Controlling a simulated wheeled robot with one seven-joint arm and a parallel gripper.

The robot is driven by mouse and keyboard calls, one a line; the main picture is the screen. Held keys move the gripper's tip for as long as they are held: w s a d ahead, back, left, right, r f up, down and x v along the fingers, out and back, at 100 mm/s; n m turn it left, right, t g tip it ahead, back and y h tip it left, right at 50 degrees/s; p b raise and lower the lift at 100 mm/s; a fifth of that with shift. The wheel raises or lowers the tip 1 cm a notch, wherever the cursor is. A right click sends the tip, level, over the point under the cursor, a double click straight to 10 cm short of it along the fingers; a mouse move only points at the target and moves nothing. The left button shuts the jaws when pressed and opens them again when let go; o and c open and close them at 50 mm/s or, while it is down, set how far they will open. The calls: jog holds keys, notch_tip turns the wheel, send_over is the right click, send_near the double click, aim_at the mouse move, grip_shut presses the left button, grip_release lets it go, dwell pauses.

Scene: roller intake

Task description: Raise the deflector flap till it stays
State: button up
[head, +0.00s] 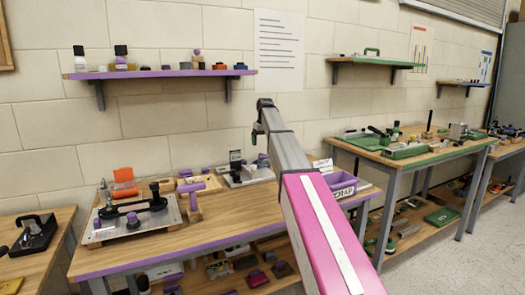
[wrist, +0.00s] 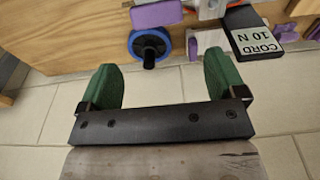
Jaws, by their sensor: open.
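I cannot tell for sure which part is the deflector flap. An orange panel (head: 124,184) stands at the back of the left end of the near bench, behind a grey plate (head: 98,238) with a black handle bar and knobs. My gripper (wrist: 160,66) shows in the wrist view, its two green fingers wide apart with nothing between them. It is over floor tiles, close to a wooden edge. My arm (head: 325,230) crosses the head view, and I cannot make out the gripper there.
Near bench (head: 225,228) carries purple parts and a purple bin (head: 340,186); loose parts lie on its lower shelf. In the wrist view, a blue-rimmed wheel (wrist: 150,45), purple block (wrist: 157,14) and black "CORD 10 N" box (wrist: 252,34) sit beyond the fingers.

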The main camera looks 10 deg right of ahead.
jog(key=r, duration=0.3)
jog(key=shift+s+r, duration=0.2)
jog(key=shift+r, duration=0.05)
